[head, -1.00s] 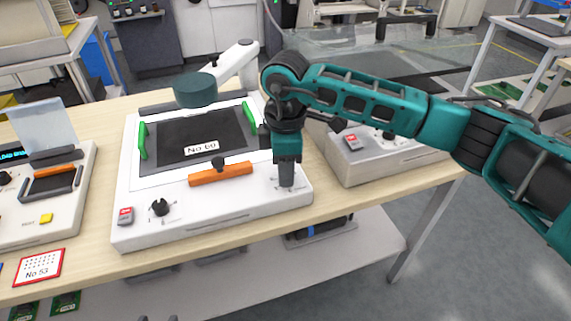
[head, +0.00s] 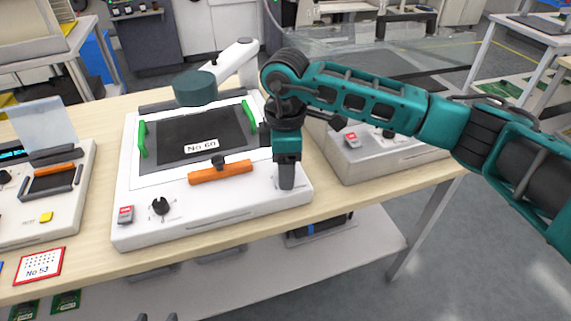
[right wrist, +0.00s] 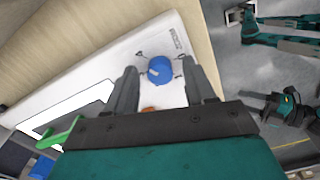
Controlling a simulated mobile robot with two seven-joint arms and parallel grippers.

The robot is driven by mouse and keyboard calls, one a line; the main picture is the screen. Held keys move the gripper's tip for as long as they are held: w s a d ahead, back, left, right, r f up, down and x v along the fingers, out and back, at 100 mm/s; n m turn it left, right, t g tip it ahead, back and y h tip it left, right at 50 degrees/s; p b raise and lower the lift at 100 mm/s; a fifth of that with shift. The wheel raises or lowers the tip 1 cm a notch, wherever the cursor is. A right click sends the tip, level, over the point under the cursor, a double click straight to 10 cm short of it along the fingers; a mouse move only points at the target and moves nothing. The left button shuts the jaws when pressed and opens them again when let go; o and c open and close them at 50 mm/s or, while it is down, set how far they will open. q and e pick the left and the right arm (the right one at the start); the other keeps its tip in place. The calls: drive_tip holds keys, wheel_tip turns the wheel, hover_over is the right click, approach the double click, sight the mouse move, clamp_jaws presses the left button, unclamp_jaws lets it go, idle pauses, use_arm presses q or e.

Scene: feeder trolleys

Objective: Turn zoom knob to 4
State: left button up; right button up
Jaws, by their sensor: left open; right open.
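A blue knob (right wrist: 160,70) with tick marks around it sits on the white machine (head: 170,227). In the right wrist view it lies between the two fingers of my open right gripper (right wrist: 162,80), with a gap on each side. In the head view my right gripper (head: 287,180) points down at the machine's front right corner and hides this knob. A black knob (head: 160,206) with dial marks is at the machine's front left. The lettering at both knobs is too small to read. Only the fingertips of my left gripper (head: 157,318) show at the bottom edge, apart and empty.
The machine carries an orange handle (head: 220,173), green clamps (head: 142,140), a red switch (head: 125,214) and a dark round head (head: 195,88) on a white arm. Another machine (head: 380,160) stands close on the right. A red-framed card (head: 39,266) lies on the table at left.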

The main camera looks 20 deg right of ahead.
wheel_tip(320, 180, up, 13)
drive_tip(key=shift+p, duration=0.45)
drive_tip(key=shift+f, duration=0.1)
